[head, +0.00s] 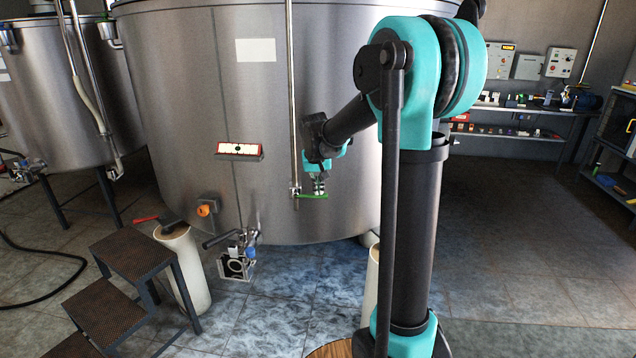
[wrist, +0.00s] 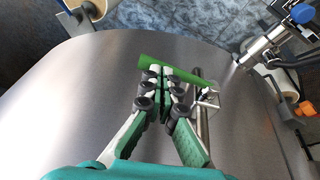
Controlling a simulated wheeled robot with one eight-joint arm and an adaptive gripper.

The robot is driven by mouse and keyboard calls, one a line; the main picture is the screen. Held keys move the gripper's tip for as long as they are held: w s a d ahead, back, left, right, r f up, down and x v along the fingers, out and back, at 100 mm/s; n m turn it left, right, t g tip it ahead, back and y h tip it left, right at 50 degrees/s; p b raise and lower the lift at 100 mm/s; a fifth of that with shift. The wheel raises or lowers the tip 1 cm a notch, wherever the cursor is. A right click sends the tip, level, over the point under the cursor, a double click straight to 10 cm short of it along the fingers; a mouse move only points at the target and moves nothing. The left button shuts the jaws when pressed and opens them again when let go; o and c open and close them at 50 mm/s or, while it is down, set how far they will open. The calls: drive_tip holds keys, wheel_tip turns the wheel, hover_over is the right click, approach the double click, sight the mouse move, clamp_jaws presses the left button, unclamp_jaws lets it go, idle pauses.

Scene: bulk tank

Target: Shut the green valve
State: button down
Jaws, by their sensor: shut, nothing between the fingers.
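The green valve is a green lever handle (head: 309,196) at the lower end of a thin vertical pipe on the front of the big steel tank. In the head view it lies roughly level, pointing right from the pipe. In the wrist view the green handle (wrist: 150,65) crosses just beyond my fingertips, with its metal valve body (wrist: 208,98) at the right. My gripper (wrist: 165,74) is shut, with nothing between the fingers. Its tips are right at the handle; I cannot tell whether they touch it. In the head view my gripper (head: 319,185) is just above the handle.
The steel tank (head: 180,90) fills the middle. Dark steps (head: 140,255) stand at left. Floor at right is clear.

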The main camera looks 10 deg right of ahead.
drive_tip(key=shift+f, duration=0.1)
drive_tip(key=shift+d+f, duration=0.15)
drive_tip(key=shift+f, duration=0.4)
drive_tip(key=shift+r, duration=0.1)
drive_tip(key=shift+w+r, duration=0.1)
drive_tip(key=shift+r, duration=0.5)
drive_tip(key=d+v, duration=0.1)
drive_tip(key=v, duration=1.2)
drive_tip(key=s+d+f, duration=0.1)
drive_tip(key=s+f, duration=1.1)
drive_tip(key=s, duration=0.2)
drive_tip(key=s+d+f+y, duration=0.1)
drive_tip(key=s+d+f, duration=0.1)
drive_tip(key=s+f, duration=0.9)
drive_tip(key=s, duration=0.3)
drive_tip(key=shift+s+d+f+n+t, duration=0.25)
drive_tip(key=shift+s+f+n+t, duration=0.05)
drive_tip(key=shift+f+n, duration=0.1)
